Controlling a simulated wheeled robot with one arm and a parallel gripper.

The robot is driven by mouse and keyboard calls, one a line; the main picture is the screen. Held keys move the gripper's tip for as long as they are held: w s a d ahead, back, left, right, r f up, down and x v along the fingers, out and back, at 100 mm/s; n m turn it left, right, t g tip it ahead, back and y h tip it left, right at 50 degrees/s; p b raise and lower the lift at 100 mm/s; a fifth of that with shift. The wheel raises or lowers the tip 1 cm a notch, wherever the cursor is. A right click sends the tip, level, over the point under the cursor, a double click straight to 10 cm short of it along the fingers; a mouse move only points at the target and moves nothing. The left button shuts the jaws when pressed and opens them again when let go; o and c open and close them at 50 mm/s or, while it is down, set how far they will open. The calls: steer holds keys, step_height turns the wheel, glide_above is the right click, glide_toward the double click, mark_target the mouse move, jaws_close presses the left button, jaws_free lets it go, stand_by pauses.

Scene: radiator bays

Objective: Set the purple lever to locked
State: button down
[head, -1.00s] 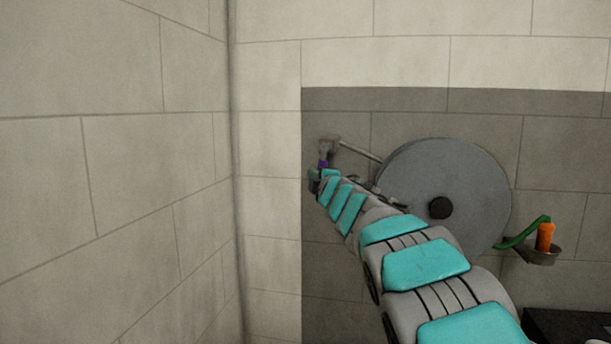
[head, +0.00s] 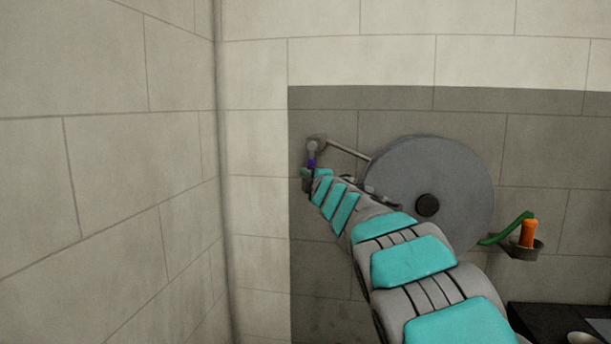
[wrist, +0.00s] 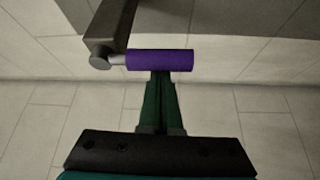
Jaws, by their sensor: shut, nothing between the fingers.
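The purple lever (head: 312,163) shows as a small purple grip below a grey bracket (head: 316,143) on the dark wall panel, partly hidden by my arm. In the wrist view the purple grip (wrist: 160,60) lies level across the picture, its left end joined by a pale stub to a dark grey arm (wrist: 110,32). My gripper (wrist: 159,76) has its green fingers shut together and empty. Their tips come up to the grip's lower edge near its middle; I cannot tell whether they touch. In the head view the gripper is small, beside the lever. No locked marking is readable.
A large grey disc (head: 430,165) stands on the wall right of the lever, behind my arm. A green lever (head: 505,229) and an orange cylinder (head: 529,233) in a grey cup sit farther right. A plain side wall (head: 110,180) closes the left. A black surface (head: 545,320) is at lower right.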

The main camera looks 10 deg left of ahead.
steer(key=s+d+b, duration=0.2)
steer(key=s, duration=0.7)
steer(key=d+f+m+t+h, duration=0.15)
steer(key=d+m+h, duration=0.3)
steer(key=d, duration=0.55)
steer(key=d+f+m+g+h, duration=0.1)
steer(key=d+f+m+h, duration=0.3)
steer(key=d, duration=0.6)
steer(key=s+d+f+m+g+h, duration=0.5)
steer(key=s+d+f+m, duration=0.5)
steer(key=d, duration=0.5)
steer(key=s+d+f+m+g, duration=0.1)
steer(key=s+f+g, duration=0.2)
steer(key=s+f, duration=0.45)
steer(key=s+f+m+g+y, duration=0.1)
steer(key=s+f+m+g, duration=0.2)
steer(key=s, duration=0.8)
steer(key=s+d+f+g, duration=0.1)
steer(key=s+f+g, duration=0.2)
steer(key=s+f, duration=0.55)
steer(key=s+a+f+m+g+y, duration=0.1)
steer(key=s+a+g+y, duration=0.1)
steer(key=s, duration=1.1)
steer(key=shift+s+a+f+g, duration=0.15)
steer(key=shift+a+f+g, duration=0.25)
steer(key=shift+a+g, duration=0.5)
